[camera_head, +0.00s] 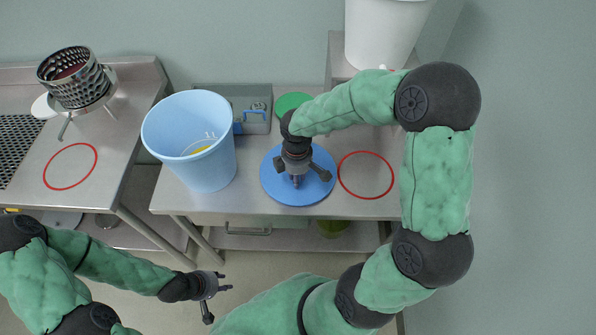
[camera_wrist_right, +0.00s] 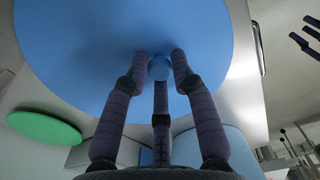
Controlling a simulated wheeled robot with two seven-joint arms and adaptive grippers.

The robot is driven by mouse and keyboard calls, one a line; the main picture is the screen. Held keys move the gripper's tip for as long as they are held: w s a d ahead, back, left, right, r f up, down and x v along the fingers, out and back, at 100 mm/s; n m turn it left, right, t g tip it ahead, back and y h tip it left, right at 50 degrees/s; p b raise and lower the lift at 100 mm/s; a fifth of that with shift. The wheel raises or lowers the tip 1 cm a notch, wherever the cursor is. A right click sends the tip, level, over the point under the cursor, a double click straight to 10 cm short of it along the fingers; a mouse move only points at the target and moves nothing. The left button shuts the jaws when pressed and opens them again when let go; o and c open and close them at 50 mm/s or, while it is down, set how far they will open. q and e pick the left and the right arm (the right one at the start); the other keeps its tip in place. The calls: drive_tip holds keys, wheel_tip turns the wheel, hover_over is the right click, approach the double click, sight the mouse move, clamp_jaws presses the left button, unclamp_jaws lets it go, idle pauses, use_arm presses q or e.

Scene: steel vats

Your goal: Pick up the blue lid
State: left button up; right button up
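The blue lid (camera_head: 272,187) lies flat on the middle steel table, right of the light-blue vat (camera_head: 215,165). It fills much of the right wrist view (camera_wrist_right: 90,50), with a small round blue knob (camera_wrist_right: 160,68) at its middle. My right gripper (camera_head: 297,183) points down over the lid. Its fingers (camera_wrist_right: 160,62) are spread around the knob, with the tips close beside it; I cannot tell whether they touch. The knob is hidden in the head view. My left gripper (camera_head: 222,299) is open and empty, low in front of the table.
A green disc (camera_head: 291,104) and a grey case with a blue handle (camera_head: 252,122) lie behind the lid. A red ring (camera_head: 366,175) marks clear table to its right. A white vat (camera_head: 385,32) stands at the back right. A perforated steel basket (camera_head: 75,80) stands on the left table.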

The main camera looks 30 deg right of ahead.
clamp_jaws()
